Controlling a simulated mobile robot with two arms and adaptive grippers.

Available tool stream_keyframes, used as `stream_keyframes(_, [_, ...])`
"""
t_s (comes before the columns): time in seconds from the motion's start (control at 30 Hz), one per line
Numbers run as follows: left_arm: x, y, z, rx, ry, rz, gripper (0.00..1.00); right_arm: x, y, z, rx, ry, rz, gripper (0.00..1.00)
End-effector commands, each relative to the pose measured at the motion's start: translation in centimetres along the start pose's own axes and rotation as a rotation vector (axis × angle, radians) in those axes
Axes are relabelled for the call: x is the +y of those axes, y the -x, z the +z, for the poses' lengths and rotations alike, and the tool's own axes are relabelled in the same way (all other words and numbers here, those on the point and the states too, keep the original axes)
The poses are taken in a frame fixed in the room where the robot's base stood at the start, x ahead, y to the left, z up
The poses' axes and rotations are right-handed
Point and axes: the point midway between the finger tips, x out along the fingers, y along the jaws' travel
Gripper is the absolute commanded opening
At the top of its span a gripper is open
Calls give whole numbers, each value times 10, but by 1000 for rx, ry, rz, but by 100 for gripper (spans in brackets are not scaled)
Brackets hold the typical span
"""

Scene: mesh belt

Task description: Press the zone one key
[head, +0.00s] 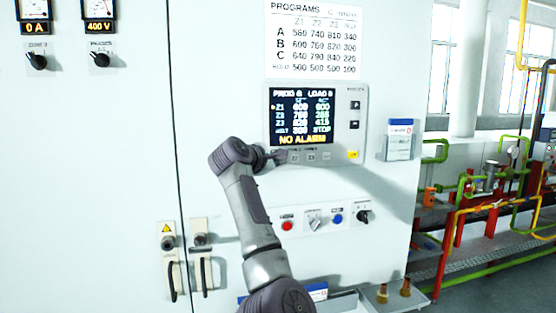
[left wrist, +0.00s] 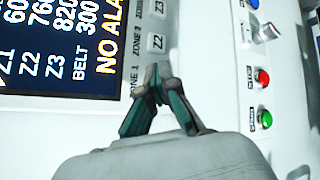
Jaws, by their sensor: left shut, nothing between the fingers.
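The controller panel (head: 357,128) is on the white cabinet, with a lit display (head: 305,112) reading NO ALARM and a row of small keys below it. The Z2 key (head: 294,157) and Z3 key (head: 311,156) are visible; they also show in the left wrist view, Z2 (left wrist: 157,42) and Z3 (left wrist: 159,8). The zone one key is hidden behind the fingertips of my left gripper (head: 280,157), beside the ZONE 1 label (left wrist: 135,80). That gripper (left wrist: 158,82) is shut and empty. I cannot tell whether it touches the key. My right gripper is out of view.
Below the keys are a red button (head: 288,225), a selector (head: 314,223), a blue button (head: 338,219) and a black switch (head: 363,217). A yellow key (head: 353,155) is at the panel's lower right. A leaflet holder (head: 400,141) is right of it.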

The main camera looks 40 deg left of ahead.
Motion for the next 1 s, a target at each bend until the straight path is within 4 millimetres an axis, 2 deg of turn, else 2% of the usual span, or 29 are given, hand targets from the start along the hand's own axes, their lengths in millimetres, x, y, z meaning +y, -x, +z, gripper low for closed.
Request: stream_keyframes(1.0, [-12, 14, 10, 0, -1, 1, 0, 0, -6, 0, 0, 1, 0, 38])
